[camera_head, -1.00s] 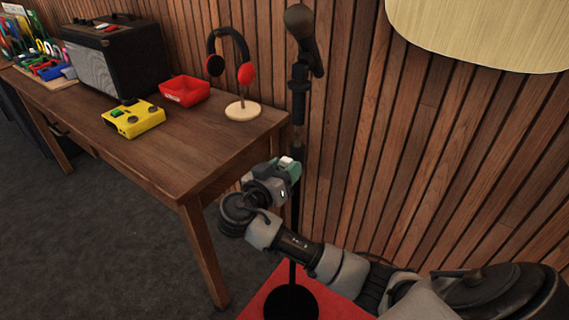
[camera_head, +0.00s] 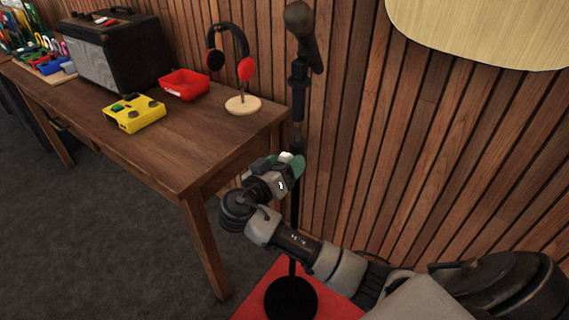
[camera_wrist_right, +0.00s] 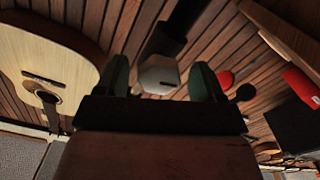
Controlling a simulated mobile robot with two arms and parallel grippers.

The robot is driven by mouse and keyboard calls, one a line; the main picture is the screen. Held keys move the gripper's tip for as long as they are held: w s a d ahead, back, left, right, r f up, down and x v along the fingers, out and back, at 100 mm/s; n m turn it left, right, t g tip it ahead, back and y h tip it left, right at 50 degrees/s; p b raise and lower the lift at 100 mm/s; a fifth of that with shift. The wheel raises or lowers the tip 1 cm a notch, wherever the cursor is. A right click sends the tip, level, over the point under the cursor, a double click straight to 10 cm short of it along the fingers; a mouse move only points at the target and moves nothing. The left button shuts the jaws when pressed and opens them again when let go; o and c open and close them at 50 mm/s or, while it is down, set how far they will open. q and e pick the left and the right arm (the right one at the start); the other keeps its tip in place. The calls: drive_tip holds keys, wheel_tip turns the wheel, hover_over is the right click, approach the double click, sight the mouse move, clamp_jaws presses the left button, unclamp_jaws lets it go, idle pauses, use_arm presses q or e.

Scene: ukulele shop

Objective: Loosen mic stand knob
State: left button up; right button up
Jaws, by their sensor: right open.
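The mic stand (camera_head: 299,105) stands upright against the slatted wall, with a microphone (camera_head: 300,20) on top and a round black base (camera_head: 291,298). My right gripper (camera_head: 290,163) is at the stand's middle, below the clutch section. In the right wrist view its two green fingers (camera_wrist_right: 160,80) are open, one on each side of a pale grey faceted knob (camera_wrist_right: 158,74). Gaps show between the knob and both fingers; whether the knob lies fully between them in depth is unclear. In the head view the gripper hides most of the knob. My left gripper is not in view.
A wooden table (camera_head: 165,155) stands left of the stand, its corner close to my right gripper. It holds headphones on a stand (camera_head: 243,104), a red tray (camera_head: 184,86), a yellow pedal (camera_head: 134,116) and an amplifier (camera_head: 115,50). A red mat (camera_head: 255,284) lies under the base.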

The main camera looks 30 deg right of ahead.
drive_tip(key=b+v, duration=0.1)
drive_tip(key=v, duration=0.9)
drive_tip(key=shift+s+a, duration=0.15)
drive_tip(key=shift+a, duration=0.2)
drive_tip(key=shift+f, duration=0.15)
wheel_tip(320, 180, down, 22)
drive_tip(key=w+d+n+t+y+p, duration=0.1)
drive_tip(key=n+y+p, duration=0.3)
drive_tip(key=n+y, duration=0.5)
drive_tip(key=s+f+n+g+y+p, duration=0.1)
drive_tip(key=s+f+n+g, duration=0.1)
drive_tip(key=s+f, duration=0.45)
drive_tip(key=s+f+n+g+y+p, duration=0.1)
drive_tip(key=s+f+n+y, duration=0.2)
drive_tip(key=f, duration=0.6)
drive_tip(key=s+f+m+g+y+p, duration=0.1)
drive_tip(key=s+f, duration=0.3)
drive_tip(key=s, duration=0.6)
drive_tip(key=s+d+f+m+g+y+p, duration=0.1)
drive_tip(key=s+f, duration=0.2)
drive_tip(key=s, duration=0.8)
drive_tip(key=s+d+f+g+y+p, duration=0.1)
drive_tip(key=s+f, duration=0.3)
drive_tip(key=s, duration=0.6)
drive_tip(key=shift+s+f+m+g+y, duration=0.2)
drive_tip(key=shift+f+m+g+y, duration=0.1)
drive_tip(key=shift+f+m+g, duration=0.1)
